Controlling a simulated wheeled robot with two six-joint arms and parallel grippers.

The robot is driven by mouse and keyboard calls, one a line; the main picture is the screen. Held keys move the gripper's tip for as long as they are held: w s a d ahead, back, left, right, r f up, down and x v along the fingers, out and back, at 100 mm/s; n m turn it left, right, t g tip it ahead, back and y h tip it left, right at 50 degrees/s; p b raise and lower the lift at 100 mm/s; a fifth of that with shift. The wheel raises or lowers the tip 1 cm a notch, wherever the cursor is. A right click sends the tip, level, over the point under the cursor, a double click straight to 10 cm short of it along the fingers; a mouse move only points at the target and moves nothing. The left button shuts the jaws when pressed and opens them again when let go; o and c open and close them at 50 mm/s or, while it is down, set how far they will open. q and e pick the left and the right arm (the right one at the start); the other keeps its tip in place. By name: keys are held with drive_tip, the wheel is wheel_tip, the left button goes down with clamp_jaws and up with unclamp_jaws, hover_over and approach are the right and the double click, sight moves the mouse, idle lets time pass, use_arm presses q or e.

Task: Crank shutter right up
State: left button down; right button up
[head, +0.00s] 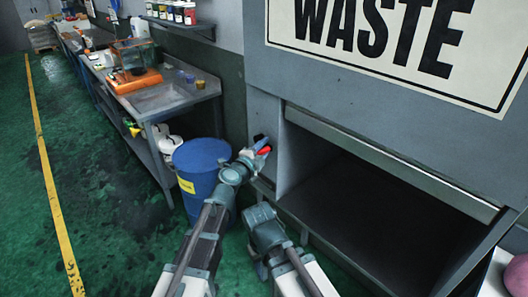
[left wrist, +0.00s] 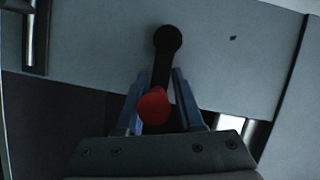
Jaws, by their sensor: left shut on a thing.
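The shutter (head: 390,166) of the waste cabinet is partly raised, with its pale lower edge slanting across the top of a dark opening. A black crank arm (left wrist: 162,68) with a round hub and a red knob (left wrist: 153,106) is on the grey panel, and the red knob also shows in the head view (head: 264,150) left of the opening. My left gripper (head: 260,144) is shut on the crank, its blue fingers on either side of it in the left wrist view (left wrist: 160,95). The arm points from the hub toward my gripper. My right gripper is not in view.
A blue barrel (head: 203,163) stands close beside my left arm. A steel workbench (head: 172,98) with an orange device (head: 134,80) runs along the wall at left. A WASTE sign (head: 395,40) is above the opening. The green floor at left is clear.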

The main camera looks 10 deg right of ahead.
use_arm(q)
drive_tip(key=shift+s+f+m+t+b, duration=0.15)
drive_tip(key=shift+f+m+t+b, duration=0.2)
drive_tip(key=shift+m+b, duration=0.35)
drive_tip(key=c, duration=0.7)
unclamp_jaws()
